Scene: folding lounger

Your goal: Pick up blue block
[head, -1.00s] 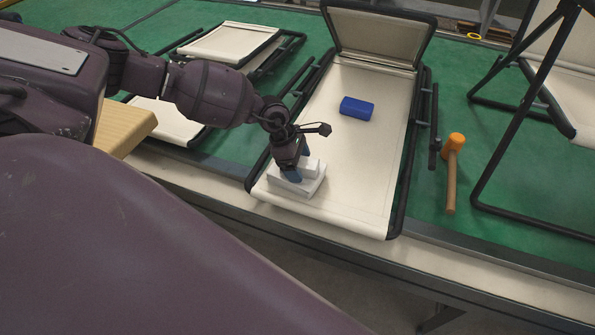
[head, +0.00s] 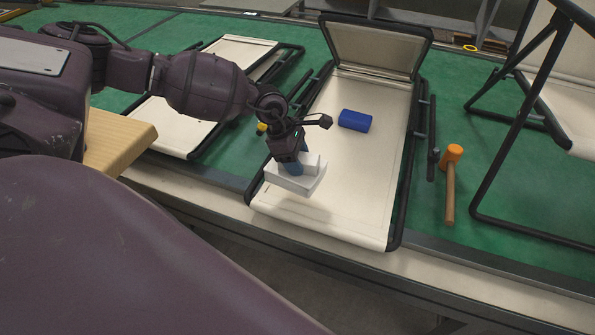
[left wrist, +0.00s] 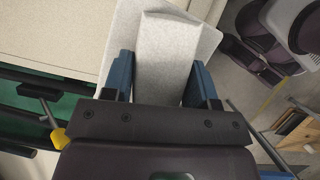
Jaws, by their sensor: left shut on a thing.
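A blue block (head: 355,120) lies on the cream fabric of the folding lounger (head: 345,205), near its raised back section. My left gripper (head: 296,168) is nearer the lounger's front left corner, apart from the blue block. It is shut on a white stepped block (head: 292,183), whose raised middle part sits between the fingers. In the left wrist view the white block (left wrist: 165,62) shows between the two blue fingers, and the blue block is not seen. I cannot tell for sure whether the white block clears the fabric. My right gripper is not in view.
An orange-headed mallet (head: 450,180) lies right of the lounger on the green surface (head: 425,215). A second folded lounger (head: 195,115) lies at left, and a black-framed chair (head: 530,110) stands at right.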

